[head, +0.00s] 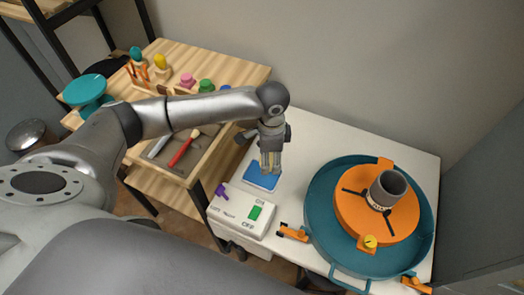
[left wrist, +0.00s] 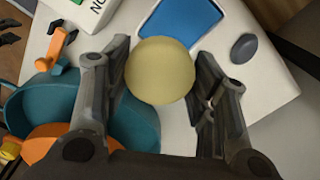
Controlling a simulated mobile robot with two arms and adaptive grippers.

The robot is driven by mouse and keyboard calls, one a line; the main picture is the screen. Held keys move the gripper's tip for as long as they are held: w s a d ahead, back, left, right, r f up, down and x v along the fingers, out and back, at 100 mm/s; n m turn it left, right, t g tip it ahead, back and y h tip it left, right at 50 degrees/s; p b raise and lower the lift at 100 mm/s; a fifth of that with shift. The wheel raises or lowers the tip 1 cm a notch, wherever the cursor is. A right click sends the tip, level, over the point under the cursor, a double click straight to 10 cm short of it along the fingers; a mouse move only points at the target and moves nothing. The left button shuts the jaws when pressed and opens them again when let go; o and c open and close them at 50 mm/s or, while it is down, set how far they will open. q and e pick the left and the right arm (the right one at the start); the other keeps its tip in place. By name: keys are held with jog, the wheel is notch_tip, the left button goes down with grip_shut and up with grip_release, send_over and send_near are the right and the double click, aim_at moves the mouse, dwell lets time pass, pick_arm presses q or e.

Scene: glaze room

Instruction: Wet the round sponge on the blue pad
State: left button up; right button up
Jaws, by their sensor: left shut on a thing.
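My left gripper (head: 270,166) points down over the white table, at the far edge of the blue pad (head: 261,181). In the left wrist view its two fingers stand on either side of the round, pale yellow sponge (left wrist: 160,71), and it is shut on it. The blue pad (left wrist: 184,24) lies just beyond the sponge in that view, partly covered by it. I cannot tell whether the sponge touches anything below. In the head view the sponge is mostly hidden by the fingers. My right gripper is not in view.
A white switch box (head: 241,210) with a green switch stands in front of the pad. A teal basin (head: 318,236) with an orange wheel (head: 350,215) and grey cylinder (head: 388,188) fills the right. A grey oval piece (left wrist: 243,47) lies beside the pad. A wooden bench (head: 238,78) stands left.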

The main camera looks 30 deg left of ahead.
pick_arm(q)
jog(key=a+f+m+p, duration=0.1)
jog(key=w+f+m+p, duration=0.1)
jog(key=m, duration=0.1)
jog(key=shift+a, duration=0.4)
jog(key=f+m+b, duration=0.1)
jog(key=f+b, duration=0.1)
jog(key=a+f+b, duration=0.1)
jog(key=f+b, duration=0.1)
jog(key=f, duration=0.1)
jog(key=f+m+b, duration=0.1)
jog(key=f+b, duration=0.1)
jog(key=f, duration=0.1)
jog(key=shift+w+a+m, duration=0.15)
jog(key=shift+a+m, duration=0.1)
jog(key=shift+m, duration=0.05)
dwell(0.4)
jog(key=shift+f, duration=0.5)
dwell(0.4)
dwell(0.7)
jog(key=shift+f, duration=0.1)
dwell(1.3)
